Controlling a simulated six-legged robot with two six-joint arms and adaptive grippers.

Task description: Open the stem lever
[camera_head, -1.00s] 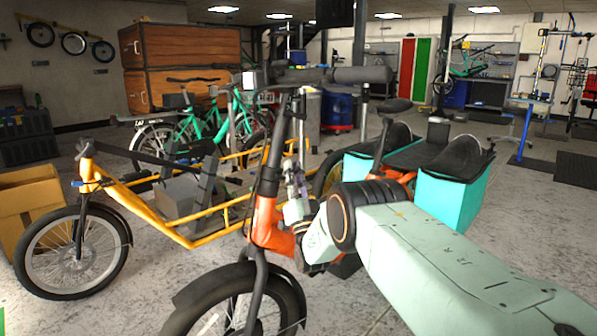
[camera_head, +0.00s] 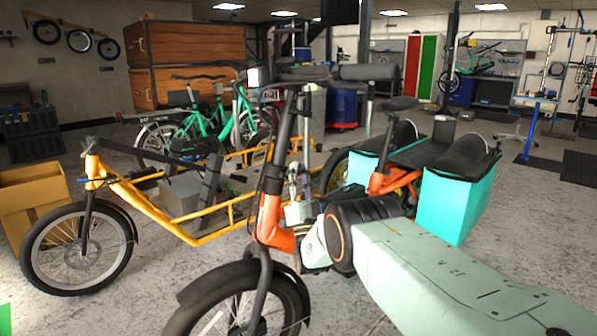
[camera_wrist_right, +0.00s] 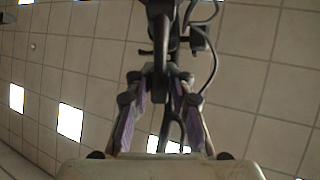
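The near cargo bike (camera_head: 268,215) has an orange frame, a dark steering column and a black handlebar. Its stem (camera_wrist_right: 160,25) shows as dark parts at the top middle of the right wrist view. I cannot pick out the stem lever clearly among these dark parts. My right gripper (camera_head: 298,172) points upward close beside the steering column, below the handlebar. In the right wrist view its purple-padded fingers (camera_wrist_right: 161,75) are apart, with their tips just below the stem parts. A thin dark part shows between them; contact cannot be told. My left gripper is not in view.
A yellow cargo bike (camera_head: 150,205) stands close on the left, with a cardboard box (camera_head: 35,205) beyond its front wheel. The near bike's turquoise side box (camera_head: 450,200) is behind my right arm. Concrete floor is open at the right.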

